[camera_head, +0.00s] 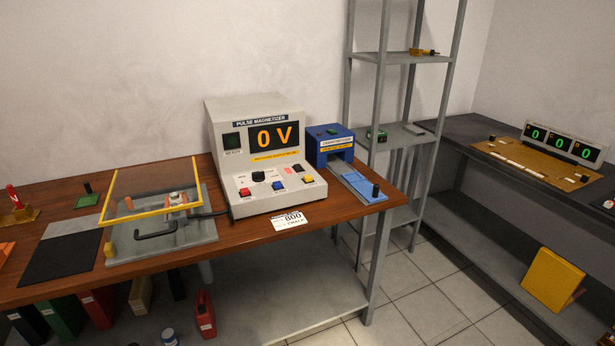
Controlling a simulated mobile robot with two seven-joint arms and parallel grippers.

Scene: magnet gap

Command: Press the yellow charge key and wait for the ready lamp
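Neither of my grippers is in view, and nothing covers the panel.
A fixture with a yellow-framed clear guard (155,211) stands left of the console. A blue device (328,141) with a light-blue slide stands close on the right. A dark mat (62,258) lies far left.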

